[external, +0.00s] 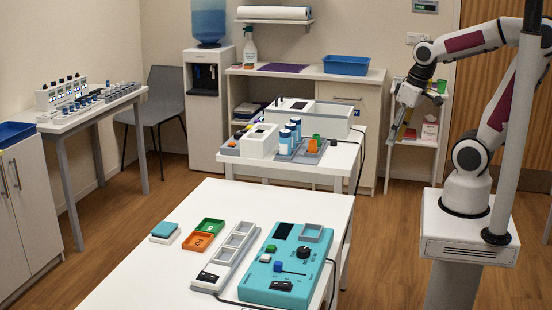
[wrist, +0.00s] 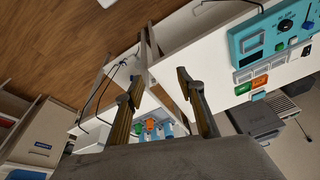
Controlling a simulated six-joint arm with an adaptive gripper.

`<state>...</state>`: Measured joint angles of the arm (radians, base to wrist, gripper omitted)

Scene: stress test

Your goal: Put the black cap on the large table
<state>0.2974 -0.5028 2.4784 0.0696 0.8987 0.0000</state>
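I cannot make out a black cap with certainty in either view. My gripper (external: 400,125) hangs at the right in the external view, high and apart from the tables. In the wrist view my gripper (wrist: 160,76) has its two fingers spread, with nothing between them. A large white table (external: 150,274) stands in the front of the external view. A smaller white table (external: 345,160) stands behind it and carries white devices and blue-and-white bottles (external: 286,140). Which table is the large one is not certain.
The front table holds a teal control box (external: 268,283), a grey tray strip (external: 214,281), green (external: 209,226) and orange (external: 199,242) trays, and a teal-topped block (external: 165,231). Its left front is bare. A grey pole (external: 515,140) stands beside my arm.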

